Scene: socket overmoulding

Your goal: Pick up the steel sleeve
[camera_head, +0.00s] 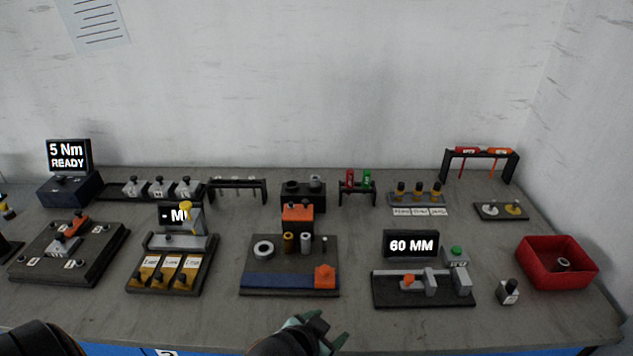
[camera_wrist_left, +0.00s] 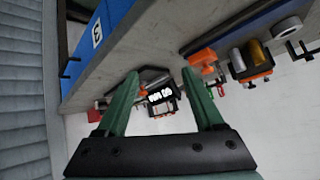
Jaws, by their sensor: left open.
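The steel sleeve (camera_head: 306,243) is a short grey upright cylinder on the dark fixture plate in the middle of the bench. A brass sleeve (camera_head: 288,243) stands just left of it. In the left wrist view the steel sleeve (camera_wrist_left: 238,62) shows beside the brass sleeve (camera_wrist_left: 258,55), outside the jaws to the right. My left gripper (camera_head: 322,329) is at the bench's front edge, below and apart from the fixture. Its green fingers (camera_wrist_left: 160,76) are spread with nothing between them. My right gripper does not show.
The fixture plate (camera_head: 262,292) also carries a steel ring (camera_head: 263,249) and an orange block (camera_head: 325,275). An orange-topped post (camera_head: 297,217) stands behind the sleeves. A 60 MM gauge (camera_head: 411,245) is to the right, and a red bin (camera_head: 540,279) is farther right.

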